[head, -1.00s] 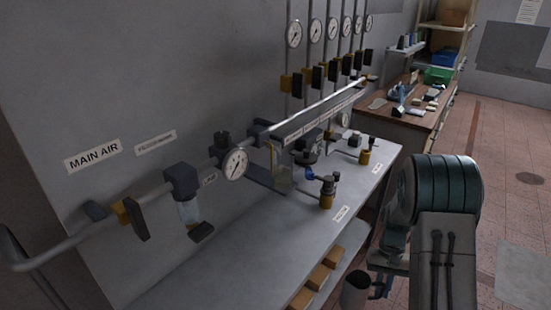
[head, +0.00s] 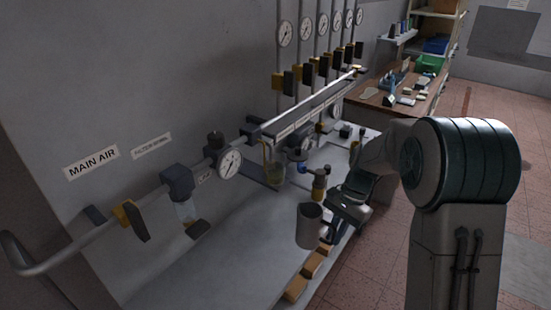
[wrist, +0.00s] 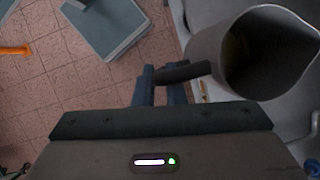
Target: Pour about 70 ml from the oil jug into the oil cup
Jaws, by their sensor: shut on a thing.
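The grey metal oil jug (head: 310,226) is upright, over the front edge of the bench in the head view. In the wrist view the jug (wrist: 212,55) shows its open mouth and dark inside; the oil level is hard to make out. My gripper (head: 328,233) is shut on the jug's handle, which shows between the fingers (wrist: 165,80) in the wrist view.
A pipe with a gauge (head: 229,162) and valves runs along the wall. The bench's left part is clear.

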